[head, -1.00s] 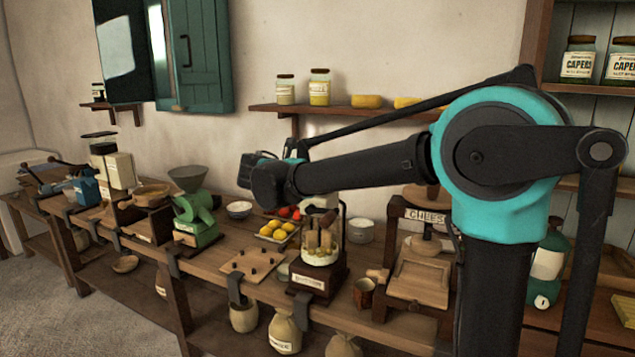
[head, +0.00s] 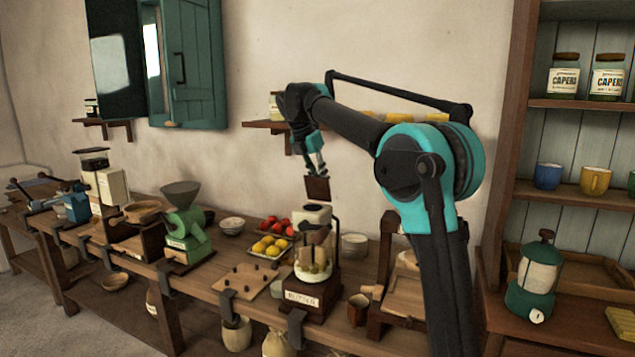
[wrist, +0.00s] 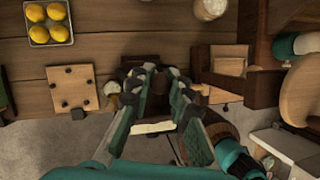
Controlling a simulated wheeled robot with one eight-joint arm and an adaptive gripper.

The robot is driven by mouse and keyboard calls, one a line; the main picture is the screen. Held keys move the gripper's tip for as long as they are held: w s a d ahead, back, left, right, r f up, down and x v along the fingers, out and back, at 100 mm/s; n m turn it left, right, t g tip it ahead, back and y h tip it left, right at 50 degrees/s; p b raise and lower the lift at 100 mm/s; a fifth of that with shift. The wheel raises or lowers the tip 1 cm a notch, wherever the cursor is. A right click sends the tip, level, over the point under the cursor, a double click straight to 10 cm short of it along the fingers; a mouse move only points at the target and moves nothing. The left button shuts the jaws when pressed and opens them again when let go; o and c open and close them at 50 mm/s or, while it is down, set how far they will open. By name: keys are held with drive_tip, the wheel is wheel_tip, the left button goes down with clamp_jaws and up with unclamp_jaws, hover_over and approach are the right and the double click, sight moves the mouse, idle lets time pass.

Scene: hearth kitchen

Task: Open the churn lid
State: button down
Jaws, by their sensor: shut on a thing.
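The churn (head: 313,268) is a glass jar on a dark wooden base with a white label, on the bench in the head view. Pale and yellowish contents show inside it, and a white collar (head: 312,215) is at its top. My gripper (head: 316,172) is above the churn, pointing down, shut on a dark brown flat piece (head: 318,189). The piece hangs just above the white collar, with a small gap in the picture. I cannot tell for sure that it is the churn's lid. In the wrist view my gripper's fingers (wrist: 156,82) hide most of the churn.
A tray of lemons (head: 268,247) and a peg board (head: 248,282) lie left of the churn. A green grinder (head: 183,232) stands farther left. A small copper cup (head: 358,309) and a wooden press stand close on the right. A wall shelf (head: 262,125) is behind.

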drive_tip(key=shift+w+d+f+g, duration=0.1)
drive_tip(key=shift+w+d+g, duration=0.1)
drive_tip(key=shift+w+g, duration=0.4)
drive_tip(key=shift+w+d+f, duration=0.25)
drive_tip(key=shift+w+d, duration=0.05)
drive_tip(key=shift+w, duration=0.45)
drive_tip(key=c, duration=1.4)
unclamp_jaws()
drive_tip(key=shift+o, duration=0.2)
drive_tip(key=v, duration=1.2)
drive_tip(key=shift+d, duration=0.2)
drive_tip(key=shift+c, duration=0.5)
